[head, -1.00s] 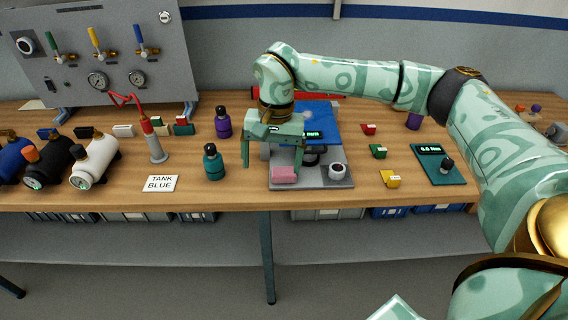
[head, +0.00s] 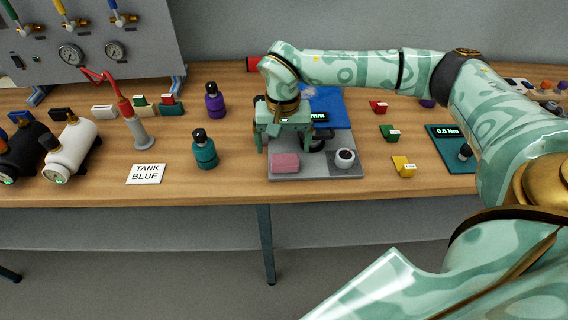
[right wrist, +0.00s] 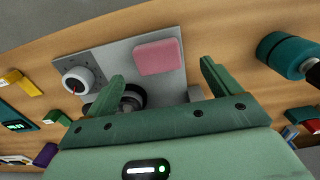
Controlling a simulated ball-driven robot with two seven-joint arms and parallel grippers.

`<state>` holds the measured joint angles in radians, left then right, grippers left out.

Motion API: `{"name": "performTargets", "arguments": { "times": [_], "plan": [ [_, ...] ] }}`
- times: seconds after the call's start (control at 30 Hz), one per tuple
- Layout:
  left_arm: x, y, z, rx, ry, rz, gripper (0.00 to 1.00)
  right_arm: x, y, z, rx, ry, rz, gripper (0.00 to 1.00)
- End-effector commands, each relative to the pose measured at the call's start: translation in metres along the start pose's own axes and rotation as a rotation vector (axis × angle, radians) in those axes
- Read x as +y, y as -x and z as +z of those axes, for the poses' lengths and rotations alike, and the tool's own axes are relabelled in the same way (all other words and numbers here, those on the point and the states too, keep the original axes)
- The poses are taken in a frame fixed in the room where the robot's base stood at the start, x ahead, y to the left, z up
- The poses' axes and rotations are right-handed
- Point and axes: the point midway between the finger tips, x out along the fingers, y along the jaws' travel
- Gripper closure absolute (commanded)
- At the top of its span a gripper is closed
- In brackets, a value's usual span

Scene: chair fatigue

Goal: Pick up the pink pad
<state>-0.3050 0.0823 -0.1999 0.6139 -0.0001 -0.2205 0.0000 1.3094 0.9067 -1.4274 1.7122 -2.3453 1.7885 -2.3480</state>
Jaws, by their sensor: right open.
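The pink pad (head: 285,163) lies flat on the front left part of a grey plate (head: 318,173). It also shows in the right wrist view (right wrist: 158,57), ahead of and between the fingers. My right gripper (head: 281,148) is over the plate, just behind the pad in the head view. Its fingers are apart and empty; in the right wrist view the open fingers (right wrist: 160,75) point toward the pad without enclosing it. I cannot tell the exact height above the plate. My left gripper is not in view.
A white round dial (head: 345,157) sits on the plate right of the pad. A teal bottle (head: 204,152) stands to the left, with a "TANK BLUE" card (head: 146,174) beyond it. A yellow block (head: 403,167) lies to the right. The table's front edge is close to the plate.

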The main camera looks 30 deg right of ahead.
Motion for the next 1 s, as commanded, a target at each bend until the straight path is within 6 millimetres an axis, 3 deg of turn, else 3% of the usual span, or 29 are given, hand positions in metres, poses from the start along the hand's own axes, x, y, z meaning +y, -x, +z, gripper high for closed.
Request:
{"name": "performTargets", "arguments": {
  "times": [0.13, 0.4, 0.67, 0.7, 0.87, 1.0],
  "plan": [
    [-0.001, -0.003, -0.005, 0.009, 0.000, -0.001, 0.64, 0.001, -0.012, 0.000, 0.000, -0.001, 0.000, 0.11],
    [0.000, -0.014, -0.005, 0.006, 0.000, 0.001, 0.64, 0.004, -0.054, -0.002, -0.002, 0.000, 0.001, 0.11],
    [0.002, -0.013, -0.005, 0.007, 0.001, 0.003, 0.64, 0.004, -0.057, -0.002, 0.001, 0.000, -0.001, 0.11],
    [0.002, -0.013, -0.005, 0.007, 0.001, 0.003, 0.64, 0.004, -0.057, -0.002, 0.001, 0.000, -0.001, 0.14],
    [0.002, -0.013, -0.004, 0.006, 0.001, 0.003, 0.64, 0.004, -0.057, -0.002, 0.000, 0.000, 0.000, 0.58],
    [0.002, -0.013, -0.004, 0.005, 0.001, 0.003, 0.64, 0.004, -0.057, -0.002, 0.000, 0.000, 0.000, 0.59]
  ]
}}
